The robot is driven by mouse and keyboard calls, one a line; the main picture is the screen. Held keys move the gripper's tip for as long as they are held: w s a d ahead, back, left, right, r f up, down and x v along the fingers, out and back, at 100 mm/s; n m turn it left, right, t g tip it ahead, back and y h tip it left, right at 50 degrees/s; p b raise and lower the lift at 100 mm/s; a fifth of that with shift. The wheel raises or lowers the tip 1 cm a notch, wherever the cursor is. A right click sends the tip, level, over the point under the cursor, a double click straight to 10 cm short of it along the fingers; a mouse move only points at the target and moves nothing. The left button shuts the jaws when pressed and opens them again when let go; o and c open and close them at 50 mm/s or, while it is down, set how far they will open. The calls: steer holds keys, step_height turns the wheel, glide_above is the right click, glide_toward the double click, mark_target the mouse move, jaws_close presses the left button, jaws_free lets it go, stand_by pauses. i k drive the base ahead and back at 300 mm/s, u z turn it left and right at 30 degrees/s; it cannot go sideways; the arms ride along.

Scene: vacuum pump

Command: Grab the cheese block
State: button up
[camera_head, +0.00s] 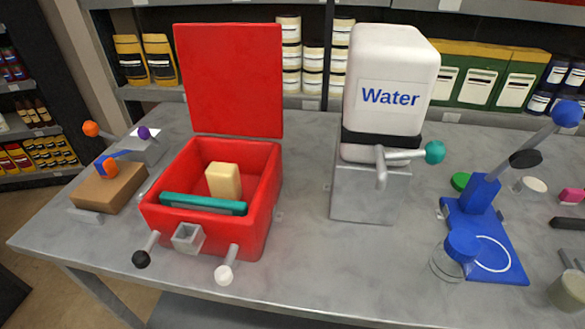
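The cheese block (224,181) is a pale yellow block inside an open red box (263,207) on the left part of the table. It stands behind a teal bar (203,204) that lies along the front of the box. The block's lower part is hidden by the teal bar. The red lid (230,80) stands upright at the back of the box. My gripper is not in view.
The grey table (320,265) also holds a water dispenser (390,95) with a teal-knobbed lever, a blue press (485,235) with a jar (455,255), and a brown block (108,188) with levers. Two levers stick out from the box front. Stocked shelves stand behind.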

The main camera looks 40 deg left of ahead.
mark_target(223, 179)
steer(key=z, duration=1.55)
steer(key=k, duration=2.05)
steer(key=u, duration=1.05)
